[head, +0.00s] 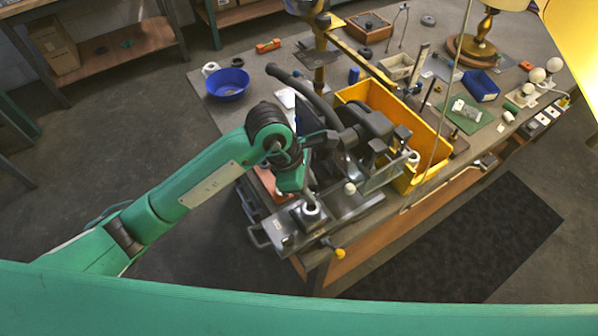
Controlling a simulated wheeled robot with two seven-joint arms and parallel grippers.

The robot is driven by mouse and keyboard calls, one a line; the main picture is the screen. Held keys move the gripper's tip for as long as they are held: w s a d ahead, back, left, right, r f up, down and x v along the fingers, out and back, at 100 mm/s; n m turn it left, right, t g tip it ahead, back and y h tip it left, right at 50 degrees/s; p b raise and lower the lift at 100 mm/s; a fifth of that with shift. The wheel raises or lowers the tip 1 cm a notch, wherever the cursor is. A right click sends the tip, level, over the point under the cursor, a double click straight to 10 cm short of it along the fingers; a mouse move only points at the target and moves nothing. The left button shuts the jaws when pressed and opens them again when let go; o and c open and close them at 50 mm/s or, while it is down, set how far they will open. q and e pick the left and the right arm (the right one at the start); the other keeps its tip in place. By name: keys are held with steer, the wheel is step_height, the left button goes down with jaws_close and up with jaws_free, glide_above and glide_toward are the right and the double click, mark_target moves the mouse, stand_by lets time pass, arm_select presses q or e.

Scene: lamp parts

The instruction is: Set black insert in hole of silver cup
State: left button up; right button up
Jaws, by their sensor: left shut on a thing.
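My left gripper (306,194) is at the end of the green arm, low over the front left corner of the workbench. It is shut on a small dark thing, which I take to be the black insert; the fingers mostly hide it. The silver cup (311,212) stands just below the fingertips, on the metal fixture at the bench's front edge. A dark opening shows at its top. I cannot tell whether the insert touches the cup or is in its hole. My right gripper is not in view.
A dark machine with a long lever (300,88) stands close right of and behind the gripper. A yellow bin (422,130) is behind it. A blue bowl (228,84) sits at the back left. A yellow knob (340,253) juts from the front edge.

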arm_select(q)
steer(key=shift+f+b, duration=1.2)
steer(key=shift+f, duration=1.3)
steer(key=shift+f+b, duration=0.55)
steer(key=shift+b, duration=0.15)
steer(key=shift+f, duration=0.1)
steer(key=shift+r, duration=0.25)
steer(key=shift+f+b, duration=0.25)
steer(key=shift+b, duration=0.35)
steer(key=shift+r, duration=0.25)
steer(key=shift+f+b, duration=0.2)
steer(key=shift+b, duration=0.25)
steer(key=shift+r, duration=0.2)
